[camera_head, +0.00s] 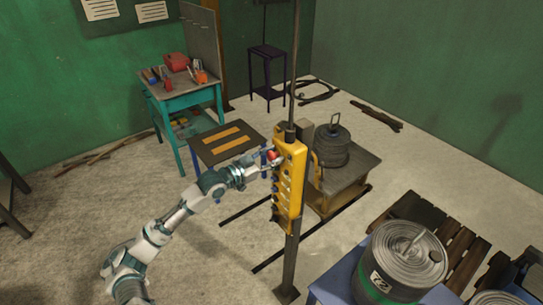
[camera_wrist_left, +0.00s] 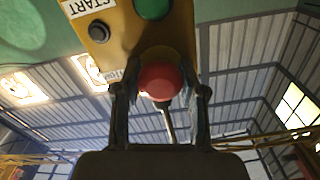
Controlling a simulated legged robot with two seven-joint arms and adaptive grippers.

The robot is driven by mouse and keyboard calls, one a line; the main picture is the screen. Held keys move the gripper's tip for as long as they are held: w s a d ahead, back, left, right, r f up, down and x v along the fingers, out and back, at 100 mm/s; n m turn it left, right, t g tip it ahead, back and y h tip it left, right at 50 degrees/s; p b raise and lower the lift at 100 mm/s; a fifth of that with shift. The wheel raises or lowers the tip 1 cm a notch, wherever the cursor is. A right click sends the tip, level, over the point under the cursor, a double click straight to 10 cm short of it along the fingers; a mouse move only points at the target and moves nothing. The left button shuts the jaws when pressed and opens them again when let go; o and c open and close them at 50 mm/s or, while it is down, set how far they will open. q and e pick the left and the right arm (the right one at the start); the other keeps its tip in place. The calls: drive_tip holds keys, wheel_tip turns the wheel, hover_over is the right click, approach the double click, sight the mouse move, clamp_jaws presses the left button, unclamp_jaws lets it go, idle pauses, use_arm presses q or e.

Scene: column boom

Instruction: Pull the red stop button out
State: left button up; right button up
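The yellow control box (camera_head: 289,180) hangs upright on a dark post, with a column of small buttons on its face. The red stop button (camera_head: 272,154) sits near its top. A green button (camera_wrist_left: 153,8) and a black knob (camera_wrist_left: 98,31) beside a START label are also on the box. My left gripper (camera_head: 265,161) is open at the red button. My right gripper is not in view.
A teal workbench (camera_head: 185,95) with tools stands at the back left. A low table (camera_head: 228,143) is behind my left arm. Floor at left is mostly clear.

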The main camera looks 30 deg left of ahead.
use_arm(q)
clamp_jaws()
drive_tip(key=shift+s+a, duration=0.15)
drive_tip(key=shift+s, duration=0.3)
drive_tip(key=o, duration=0.6)
unclamp_jaws()
drive_tip(key=o, duration=0.4)
drive_tip(key=shift+s+a, duration=0.15)
drive_tip(key=shift+o, duration=0.2)
drive_tip(key=shift+a, duration=0.1)
